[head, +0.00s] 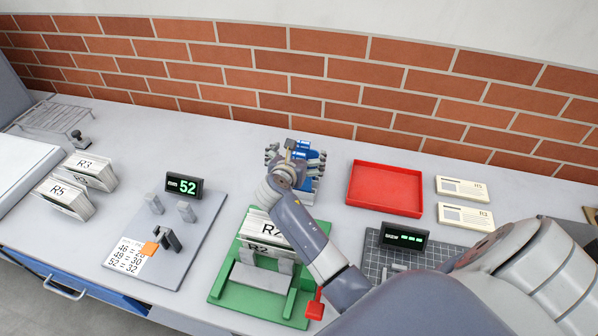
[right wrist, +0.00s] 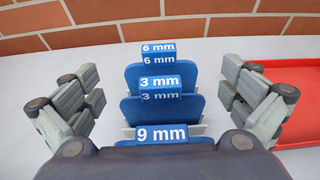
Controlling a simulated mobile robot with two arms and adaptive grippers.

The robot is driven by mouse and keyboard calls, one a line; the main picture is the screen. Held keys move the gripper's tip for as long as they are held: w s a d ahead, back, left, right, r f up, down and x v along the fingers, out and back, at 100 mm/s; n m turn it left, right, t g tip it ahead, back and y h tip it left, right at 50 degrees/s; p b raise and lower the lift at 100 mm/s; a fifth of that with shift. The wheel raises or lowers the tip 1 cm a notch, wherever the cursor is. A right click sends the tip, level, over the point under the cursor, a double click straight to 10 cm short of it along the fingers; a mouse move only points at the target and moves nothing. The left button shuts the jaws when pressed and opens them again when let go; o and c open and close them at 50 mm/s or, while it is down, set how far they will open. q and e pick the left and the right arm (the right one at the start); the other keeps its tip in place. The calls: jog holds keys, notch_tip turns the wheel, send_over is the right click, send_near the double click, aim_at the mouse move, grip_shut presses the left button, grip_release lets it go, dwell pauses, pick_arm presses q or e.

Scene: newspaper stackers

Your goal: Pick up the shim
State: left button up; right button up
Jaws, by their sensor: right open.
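Blue shims (head: 300,146) stand in a row in a grey holder near the brick wall. The right wrist view shows three labels: a 6 mm shim (right wrist: 158,77) at the back, a 3 mm shim (right wrist: 160,108) in the middle and a 9 mm shim (right wrist: 166,134) at the front. My right gripper (head: 296,155) is at the shims, open, with one finger on each side of the row. Its fingers (right wrist: 161,88) look apart from the shims, with nothing between them but the row. The gripper's body hides the 9 mm shim's lower part. My left gripper is out of view.
A red tray (head: 385,203) is right of the holder, close to the right finger. A green fixture (head: 226,290) with an R2 stack (head: 266,247) and a red-ended lever (head: 315,305) is in front. A display reading 52 (head: 184,186) stands left; a dark scale (head: 402,234) sits right.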

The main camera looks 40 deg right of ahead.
jog(key=shift+c, duration=0.2)
jog(key=c, duration=1)
